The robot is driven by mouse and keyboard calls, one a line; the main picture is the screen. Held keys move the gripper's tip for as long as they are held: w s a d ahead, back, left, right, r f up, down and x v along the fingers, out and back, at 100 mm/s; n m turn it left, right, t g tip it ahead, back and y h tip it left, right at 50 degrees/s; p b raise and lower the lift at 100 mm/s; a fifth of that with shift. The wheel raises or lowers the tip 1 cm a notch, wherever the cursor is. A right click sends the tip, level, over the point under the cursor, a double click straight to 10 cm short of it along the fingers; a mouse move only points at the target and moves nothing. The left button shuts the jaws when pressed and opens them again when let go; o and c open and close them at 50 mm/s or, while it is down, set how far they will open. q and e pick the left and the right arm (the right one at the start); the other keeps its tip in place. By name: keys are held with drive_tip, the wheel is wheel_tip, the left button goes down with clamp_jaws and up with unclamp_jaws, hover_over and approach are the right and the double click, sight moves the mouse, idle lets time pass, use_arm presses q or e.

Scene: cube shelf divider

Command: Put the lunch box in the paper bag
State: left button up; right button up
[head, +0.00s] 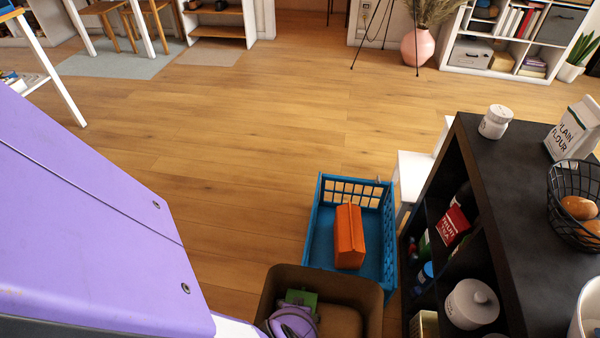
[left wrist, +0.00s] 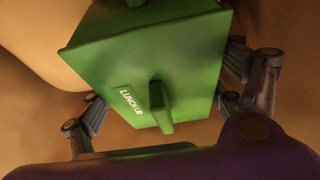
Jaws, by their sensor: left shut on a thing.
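The green lunch box (head: 302,297) is inside the brown paper bag (head: 372,296), near the left wall of its mouth. My left gripper (head: 294,312) reaches down into the bag and is shut on the lunch box; its purple wrist covers part of the box. In the left wrist view the lunch box (left wrist: 190,70) sits between the finger pads, its lettered face and handle toward the camera. Brown surfaces surround it there. I cannot tell whether it touches the bag's bottom. My right gripper is not in view.
A blue crate (head: 321,245) with an orange box (head: 349,237) in it stands just behind the bag. A black shelf (head: 520,215) stands close on the right, with a white stool (head: 413,170) beside it. The wooden floor at left and behind is clear.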

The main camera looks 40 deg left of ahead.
use_arm(q)
drive_tip(key=shift+w, duration=0.1)
drive_tip(key=shift+f, duration=0.1)
drive_tip(key=o, duration=0.8)
drive_tip(key=shift+f, duration=0.1)
drive_tip(key=o, duration=0.3)
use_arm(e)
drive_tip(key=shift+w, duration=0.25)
